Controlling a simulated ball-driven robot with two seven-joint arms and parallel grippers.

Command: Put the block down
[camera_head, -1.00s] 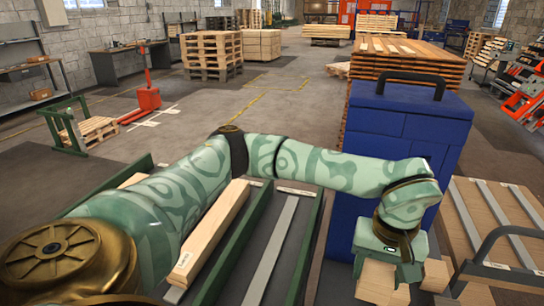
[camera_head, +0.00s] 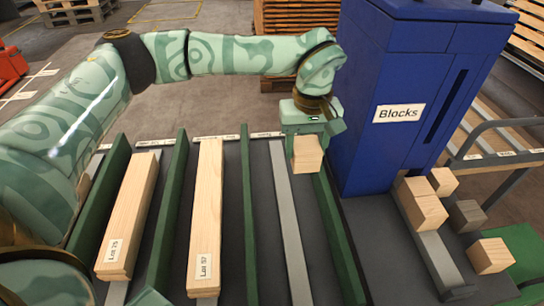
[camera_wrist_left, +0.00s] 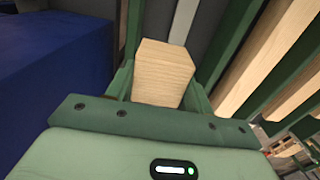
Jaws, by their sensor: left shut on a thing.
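A light wooden block (camera_head: 307,154) is held by my left gripper (camera_head: 306,140) in the head view. The gripper is shut on it, above the right part of the slotted rack, near a green divider (camera_head: 338,235) and a grey strip (camera_head: 290,225). In the left wrist view the block (camera_wrist_left: 163,73) sits between the two green fingers (camera_wrist_left: 160,85). Whether the block touches anything below cannot be told.
Long timbers labelled Lot 25 (camera_head: 128,215) and Lot 57 (camera_head: 205,215) lie in slots to the left. A blue cabinet labelled Blocks (camera_head: 375,150) stands close on the right. The grey-strip slot looks empty.

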